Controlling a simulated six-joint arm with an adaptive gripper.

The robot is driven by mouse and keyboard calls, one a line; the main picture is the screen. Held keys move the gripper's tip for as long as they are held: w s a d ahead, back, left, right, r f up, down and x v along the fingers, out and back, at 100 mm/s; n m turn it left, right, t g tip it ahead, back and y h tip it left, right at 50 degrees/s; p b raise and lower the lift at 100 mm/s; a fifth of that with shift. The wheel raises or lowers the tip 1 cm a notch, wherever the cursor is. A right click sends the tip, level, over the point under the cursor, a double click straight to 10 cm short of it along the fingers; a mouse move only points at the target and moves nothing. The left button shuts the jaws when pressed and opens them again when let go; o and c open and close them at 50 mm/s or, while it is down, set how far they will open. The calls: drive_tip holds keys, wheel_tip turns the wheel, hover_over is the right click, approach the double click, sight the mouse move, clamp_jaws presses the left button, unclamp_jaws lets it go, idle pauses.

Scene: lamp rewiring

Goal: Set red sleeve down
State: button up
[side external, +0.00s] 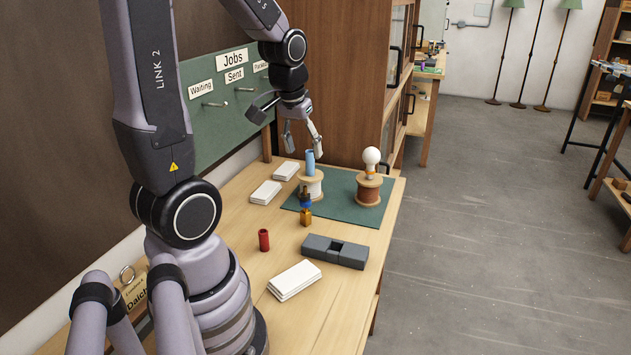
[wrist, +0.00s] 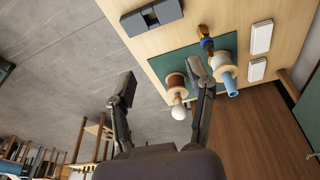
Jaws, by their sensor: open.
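The red sleeve (side external: 263,240) stands upright on the bare wooden table (side external: 235,205), left of the dark grey block. Nothing touches it. I do not see it in the wrist view. My gripper (side external: 303,143) is open and empty, high above the far part of the table, well away from the red sleeve. Its two spread fingers also show in the wrist view (wrist: 158,72). Below it, a light blue sleeve (side external: 310,163) stands on a pale-wound spool (side external: 311,187); it also shows in the wrist view (wrist: 229,84).
A white bulb (side external: 371,156) tops a brown-wound spool (side external: 368,190) on the green mat (side external: 343,208). A small amber and blue item (side external: 305,215) stands near the mat's front edge. The dark grey block (side external: 335,251) and white pads (side external: 294,280) lie nearby. A green board (side external: 228,115) borders the table.

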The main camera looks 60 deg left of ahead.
drive_tip(key=s+d+r+m+t+h, duration=0.1)
drive_tip(key=s+d+r+m+t, duration=0.2)
drive_tip(key=s+d+r+m, duration=0.4)
drive_tip(key=s+d+r, duration=0.2)
drive_tip(key=d+r, duration=0.1)
drive_tip(key=d, duration=0.2)
drive_tip(key=shift+d+r+m, duration=0.15)
drive_tip(key=shift+d+m, duration=0.15)
idle(0.4)
